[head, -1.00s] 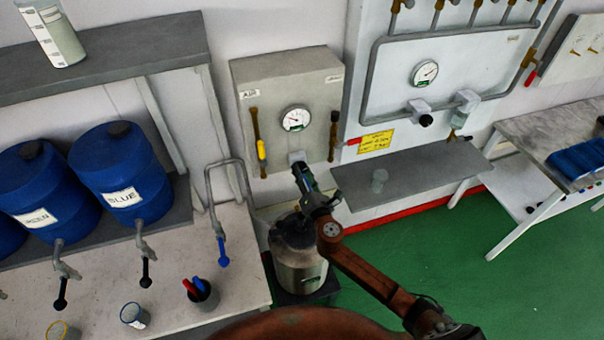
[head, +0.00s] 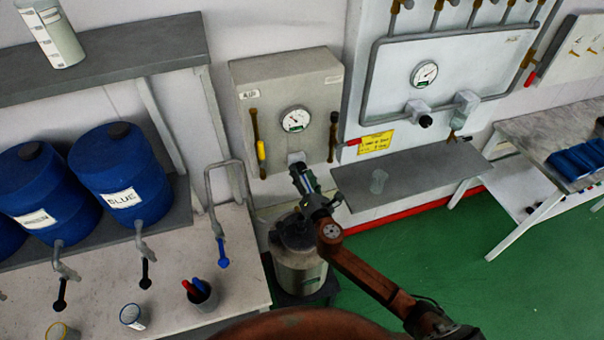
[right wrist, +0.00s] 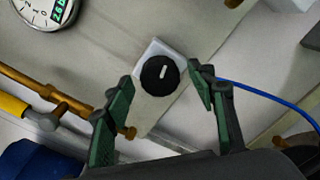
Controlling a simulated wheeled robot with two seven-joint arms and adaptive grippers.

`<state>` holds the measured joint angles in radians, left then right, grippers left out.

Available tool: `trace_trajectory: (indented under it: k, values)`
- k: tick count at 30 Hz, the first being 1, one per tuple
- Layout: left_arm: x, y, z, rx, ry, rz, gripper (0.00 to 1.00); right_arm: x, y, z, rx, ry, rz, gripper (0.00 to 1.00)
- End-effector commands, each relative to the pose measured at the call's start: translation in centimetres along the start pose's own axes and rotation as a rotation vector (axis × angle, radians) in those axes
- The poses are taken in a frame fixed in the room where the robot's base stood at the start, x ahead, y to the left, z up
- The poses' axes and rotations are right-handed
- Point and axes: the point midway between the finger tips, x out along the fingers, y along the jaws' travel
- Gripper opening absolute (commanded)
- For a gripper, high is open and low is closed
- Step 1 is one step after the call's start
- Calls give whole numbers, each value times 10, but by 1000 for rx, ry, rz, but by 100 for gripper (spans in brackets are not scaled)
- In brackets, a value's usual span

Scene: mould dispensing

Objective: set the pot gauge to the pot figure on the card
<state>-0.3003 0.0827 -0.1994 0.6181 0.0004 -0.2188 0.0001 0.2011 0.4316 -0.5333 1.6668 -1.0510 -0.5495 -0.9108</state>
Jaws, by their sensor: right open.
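The pot gauge (head: 294,119) is a round white dial on a grey wall box; it also shows cut off at the top left of the right wrist view (right wrist: 42,12), with a green readout I cannot read surely. Below it is a black knob (right wrist: 159,75) with a white mark on a white square plate. My right gripper (head: 301,173) is open; in the right wrist view its green fingers stand either side of the knob, apart from it. The yellow card (head: 375,143) is on the wall panel to the right; its writing is too small to read. My left gripper is not in view.
The pot (head: 300,262) is a metal vessel below my right gripper. A yellow-handled pipe (head: 261,150) flanks the gauge on the left. A grey shelf (head: 420,172) with a clear cup (head: 378,181) is to the right. Blue drums (head: 122,177) stand left.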

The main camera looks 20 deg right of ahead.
Motion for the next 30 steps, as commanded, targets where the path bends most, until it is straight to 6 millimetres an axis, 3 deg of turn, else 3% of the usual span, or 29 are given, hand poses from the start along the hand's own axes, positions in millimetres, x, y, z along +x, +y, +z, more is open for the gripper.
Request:
trace_trajectory:
  k: [12, 18, 30]
  values:
    - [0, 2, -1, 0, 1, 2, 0, -78, -1, -1, 1, 3, -2, 51]
    - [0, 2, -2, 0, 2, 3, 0, -107, -1, -1, 0, 2, -2, 51]
    - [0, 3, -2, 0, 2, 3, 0, -117, 0, 0, 0, 0, -1, 51]
